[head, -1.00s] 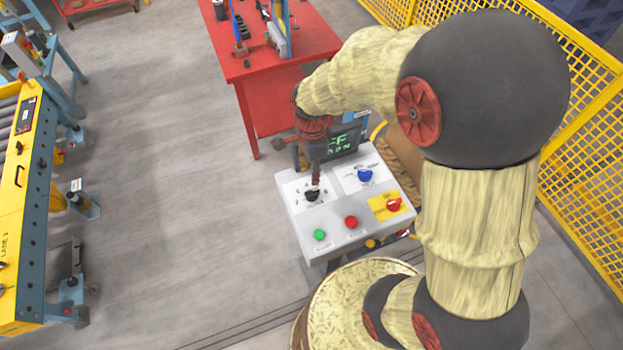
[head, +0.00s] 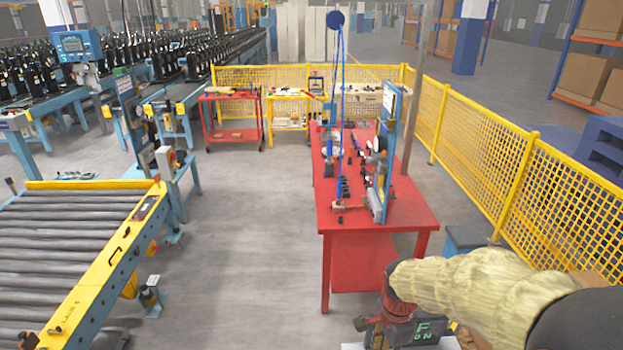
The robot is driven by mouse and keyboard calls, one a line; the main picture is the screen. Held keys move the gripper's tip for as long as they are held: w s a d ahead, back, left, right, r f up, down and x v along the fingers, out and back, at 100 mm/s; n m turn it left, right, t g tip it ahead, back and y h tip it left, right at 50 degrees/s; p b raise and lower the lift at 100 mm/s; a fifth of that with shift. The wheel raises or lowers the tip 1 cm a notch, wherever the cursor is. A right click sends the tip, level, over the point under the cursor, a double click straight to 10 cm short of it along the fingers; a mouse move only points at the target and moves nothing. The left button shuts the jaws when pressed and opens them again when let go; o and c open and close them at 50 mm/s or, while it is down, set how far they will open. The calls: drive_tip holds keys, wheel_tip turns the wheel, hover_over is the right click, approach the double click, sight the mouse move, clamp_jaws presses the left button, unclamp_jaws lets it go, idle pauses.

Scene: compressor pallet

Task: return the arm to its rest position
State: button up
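My arm, with its pale cover, shows in the lower right of the head view and reaches left to a red wrist part (head: 398,305). Its fingers are below the bottom edge, so whether they are open or shut is hidden. Beside the wrist, the dark display (head: 424,331) of a control panel shows green characters at the bottom edge. The panel's knobs and buttons are out of view.
A red workbench (head: 412,214) with blue fixtures stands ahead of the arm. A yellow mesh fence (head: 470,135) runs along the right. A roller conveyor (head: 60,235) is at left. Grey floor (head: 235,250) between conveyor and bench is clear.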

drive_tip(key=s+r+n+t+b, duration=0.3)
drive_tip(key=s+n+b, duration=0.4)
drive_tip(key=s+r+n+t+b, duration=0.2)
drive_tip(key=s+r+n+b, duration=0.1)
drive_tip(key=s+n+b, duration=0.3)
drive_tip(key=shift+s+a+r+n+t+b, duration=0.15)
drive_tip(key=shift+s+r+n+t+b, duration=0.25)
drive_tip(key=shift+n+b, duration=0.6)
